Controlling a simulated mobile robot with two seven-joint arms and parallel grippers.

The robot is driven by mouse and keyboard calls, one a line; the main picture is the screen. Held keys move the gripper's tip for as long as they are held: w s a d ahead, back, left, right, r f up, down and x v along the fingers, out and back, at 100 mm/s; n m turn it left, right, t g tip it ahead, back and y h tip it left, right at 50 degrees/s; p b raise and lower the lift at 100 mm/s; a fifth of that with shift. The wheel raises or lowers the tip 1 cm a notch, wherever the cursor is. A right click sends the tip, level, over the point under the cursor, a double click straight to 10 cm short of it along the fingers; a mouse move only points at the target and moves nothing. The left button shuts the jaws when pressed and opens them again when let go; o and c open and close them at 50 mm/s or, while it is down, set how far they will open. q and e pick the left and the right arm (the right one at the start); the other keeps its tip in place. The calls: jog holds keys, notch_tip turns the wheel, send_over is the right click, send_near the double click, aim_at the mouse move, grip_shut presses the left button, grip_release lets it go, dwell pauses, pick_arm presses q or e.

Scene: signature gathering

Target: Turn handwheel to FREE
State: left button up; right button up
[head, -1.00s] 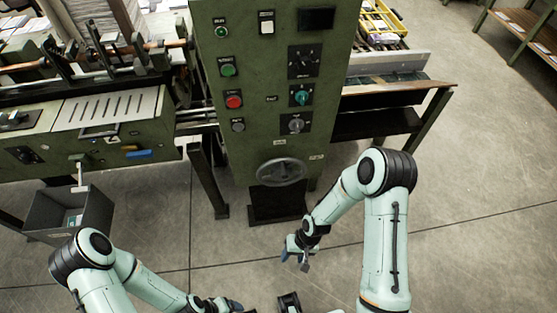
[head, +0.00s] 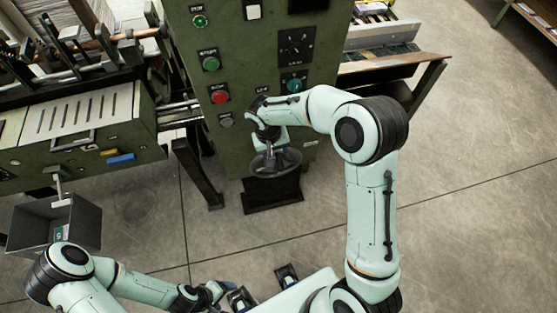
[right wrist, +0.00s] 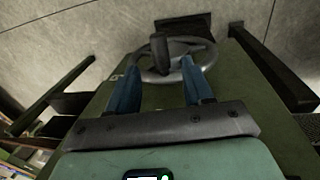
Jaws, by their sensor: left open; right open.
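The grey handwheel (head: 288,161) is low on the front of the green machine cabinet. My right gripper (head: 268,148) is at the wheel, partly hiding its upper left. In the right wrist view, the handwheel (right wrist: 203,56) is just beyond the two blue fingers (right wrist: 160,76). They are open, with the wheel's dark upright handle between them in the picture. I cannot tell whether they touch it. No FREE marking is readable. My left gripper (head: 218,292) is open, low in the head view, far from the wheel.
The cabinet (head: 238,135) carries a green button (head: 210,64), a red button (head: 220,97) and a teal knob (head: 293,86) above the wheel. A grey bin (head: 55,225) is at the left. Dark legs (head: 198,175) stand beside the cabinet. The floor in front is clear.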

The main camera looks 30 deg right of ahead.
aim_at(279, 162)
jog(key=f, duration=0.4)
jog(key=d+f, duration=0.1)
jog(key=f, duration=0.1)
jog(key=shift+r, duration=0.1)
grip_shut()
